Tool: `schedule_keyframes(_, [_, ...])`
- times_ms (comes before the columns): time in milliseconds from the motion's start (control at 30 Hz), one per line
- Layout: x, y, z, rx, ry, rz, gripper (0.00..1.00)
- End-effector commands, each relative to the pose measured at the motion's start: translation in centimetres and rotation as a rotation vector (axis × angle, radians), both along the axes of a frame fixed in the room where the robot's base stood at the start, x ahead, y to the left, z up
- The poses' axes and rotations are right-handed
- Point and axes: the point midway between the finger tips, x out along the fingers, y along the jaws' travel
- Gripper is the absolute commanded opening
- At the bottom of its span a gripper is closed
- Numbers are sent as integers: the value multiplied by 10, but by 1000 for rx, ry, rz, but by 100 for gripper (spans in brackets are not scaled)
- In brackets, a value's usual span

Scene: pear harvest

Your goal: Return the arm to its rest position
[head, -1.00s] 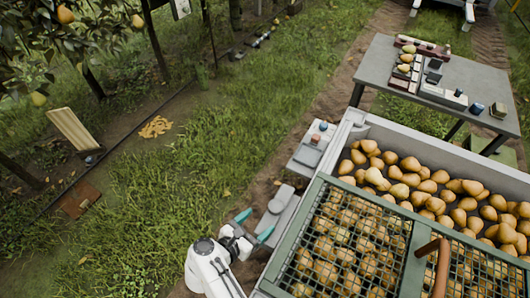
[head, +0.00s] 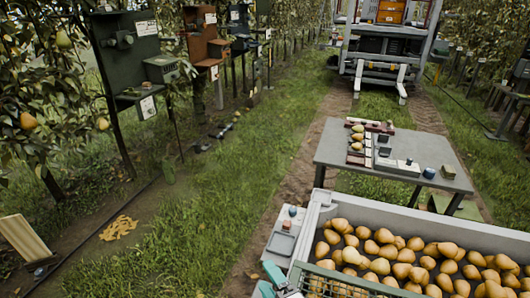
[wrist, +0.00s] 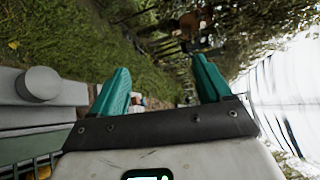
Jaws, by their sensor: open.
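My gripper (wrist: 161,64) has two teal fingers. In the wrist view they stand wide apart with nothing between them. The head view shows part of my gripper (head: 269,280) at the bottom edge, just left of the crate's near corner. The rest of my arm is out of the head view. In the wrist view a grey round knob (wrist: 38,84) on a ledge is to the left of the fingers.
A crate (head: 318,212) full of pears, with a green mesh lid over its near part, fills the lower right. A side shelf (head: 283,240) is on its left. A grey table (head: 335,150) stands behind. Posts with boxes (head: 130,50) line the trees.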

Motion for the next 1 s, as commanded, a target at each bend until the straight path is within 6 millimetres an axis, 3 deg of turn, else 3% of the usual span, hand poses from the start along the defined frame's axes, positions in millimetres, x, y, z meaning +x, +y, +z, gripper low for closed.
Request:
schedule_keyframes(267, [-79,-81,-40,-727,49,285,78])
schedule_keyframes(467, [-163,-161,-62,-1163,223,510,78])
schedule_keyframes(633, [-245,-223,-58,-1395,434,705,78])
schedule_keyframes(800, [-301,-254,-45,-1477,589,835,78])
schedule_keyframes(1000, [-320,-262,-40,-1493,641,881,78])
